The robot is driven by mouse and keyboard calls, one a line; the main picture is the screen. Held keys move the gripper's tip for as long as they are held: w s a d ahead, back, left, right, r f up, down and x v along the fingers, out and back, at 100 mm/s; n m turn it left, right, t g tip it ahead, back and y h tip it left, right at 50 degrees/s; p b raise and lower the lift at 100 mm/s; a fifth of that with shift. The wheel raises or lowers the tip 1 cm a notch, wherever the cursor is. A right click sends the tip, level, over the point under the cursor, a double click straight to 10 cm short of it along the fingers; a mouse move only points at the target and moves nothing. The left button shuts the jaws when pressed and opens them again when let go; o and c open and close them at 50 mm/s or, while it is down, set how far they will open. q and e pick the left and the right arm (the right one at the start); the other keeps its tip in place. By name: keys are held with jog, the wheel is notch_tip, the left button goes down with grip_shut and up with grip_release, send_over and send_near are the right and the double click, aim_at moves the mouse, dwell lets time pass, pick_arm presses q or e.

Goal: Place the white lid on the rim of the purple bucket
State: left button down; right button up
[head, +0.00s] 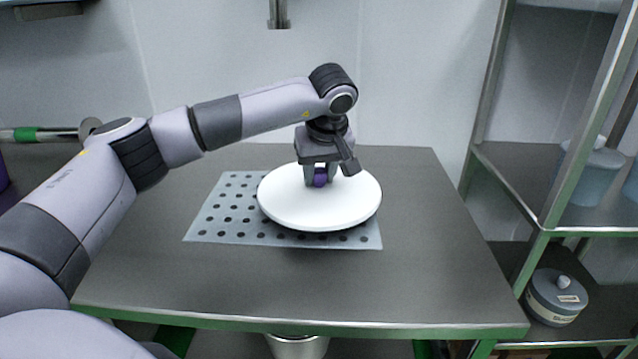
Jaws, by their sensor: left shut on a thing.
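The white lid (318,210) is a round disc with a purple knob (320,178) at its centre. It is at the middle of the table, over the perforated mat. Whether it lies on the mat or is just above it, I cannot tell. My left gripper (320,182) points down from above and is shut on the lid's knob. No whole purple bucket shows; only a sliver of something purple (3,176) is at the far left edge, too cut off to identify. My right gripper is out of view.
The grey metal table (300,285) is clear around the perforated mat (212,222). A metal shelf rack (548,215) stands at the right, with a bluish bucket (592,178) above and a lidded grey container (555,298) below. A green-ended rod (40,134) lies at the left.

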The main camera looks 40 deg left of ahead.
pick_arm(q)
notch_tip(320, 180, up, 17)
jog(key=p, duration=0.2)
jog(key=m+p, duration=0.2)
jog(key=p, duration=0.1)
send_over(328, 191)
notch_tip(328, 191, down, 4)
jog(key=s+d+f+m+h+p, duration=0.1)
jog(key=s+d+f+m, duration=0.1)
jog(key=s+d+f, duration=0.1)
jog(key=s+d+f+m+t+h+p, duration=0.1)
jog(key=s+d+f+m+p, duration=0.1)
jog(key=s+d+f+m, duration=0.1)
jog(key=s+d+f+m+h+p, duration=0.1)
jog(key=s+d+f+m+p, duration=0.1)
jog(key=s+d+f, duration=0.3)
jog(key=shift+s+f+m+t, duration=0.2)
jog(key=shift+s+f, duration=0.1)
jog(key=shift+s, duration=0.3)
jog(key=shift+s+f+m+t, duration=0.1)
jog(key=shift+s+f+m, duration=0.15)
jog(key=shift+s, duration=0.3)
jog(key=shift+s+d, duration=0.1)
jog(key=shift+s, duration=0.1)
jog(key=shift+s+f, duration=0.15)
jog(key=shift+s, duration=0.05)
